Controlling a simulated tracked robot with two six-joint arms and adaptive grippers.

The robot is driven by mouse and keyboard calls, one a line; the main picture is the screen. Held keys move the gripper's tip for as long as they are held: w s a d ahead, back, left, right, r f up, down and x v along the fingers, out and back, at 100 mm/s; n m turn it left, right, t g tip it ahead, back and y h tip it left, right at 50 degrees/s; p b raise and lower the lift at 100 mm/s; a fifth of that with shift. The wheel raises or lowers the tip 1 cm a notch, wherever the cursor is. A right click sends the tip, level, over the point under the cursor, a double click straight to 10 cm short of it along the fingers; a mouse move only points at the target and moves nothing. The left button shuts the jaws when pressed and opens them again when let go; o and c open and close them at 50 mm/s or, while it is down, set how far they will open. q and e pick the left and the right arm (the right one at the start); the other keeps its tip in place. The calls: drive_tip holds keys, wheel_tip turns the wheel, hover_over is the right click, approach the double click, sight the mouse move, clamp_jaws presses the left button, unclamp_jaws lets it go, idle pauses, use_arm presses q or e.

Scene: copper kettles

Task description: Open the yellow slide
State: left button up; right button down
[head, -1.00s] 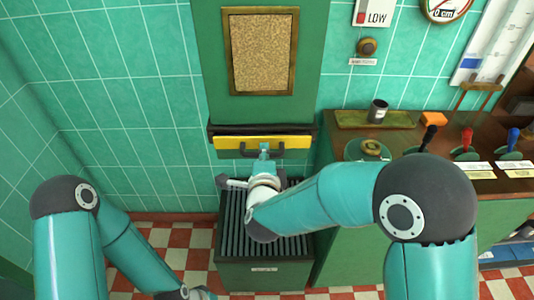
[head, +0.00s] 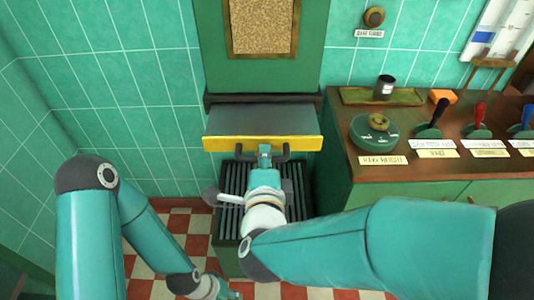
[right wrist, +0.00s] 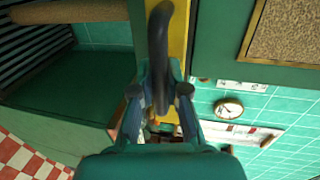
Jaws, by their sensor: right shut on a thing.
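The yellow slide (head: 230,144) is a yellow-fronted plate under the green cabinet. It stands out toward me, with its grey top plate (head: 262,121) showing behind the yellow front. Its dark bar handle (head: 283,156) is on the front.
A slatted dark green box (head: 290,185) stands below the slide, under my right gripper. Checkered floor lies at lower left.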

drive_tip(key=shift+f, duration=0.2)
drive_tip(key=c, duration=1.2)
unclamp_jaws()
drive_tip(key=shift+o, duration=0.2)
drive_tip(key=shift+r, duration=0.2)
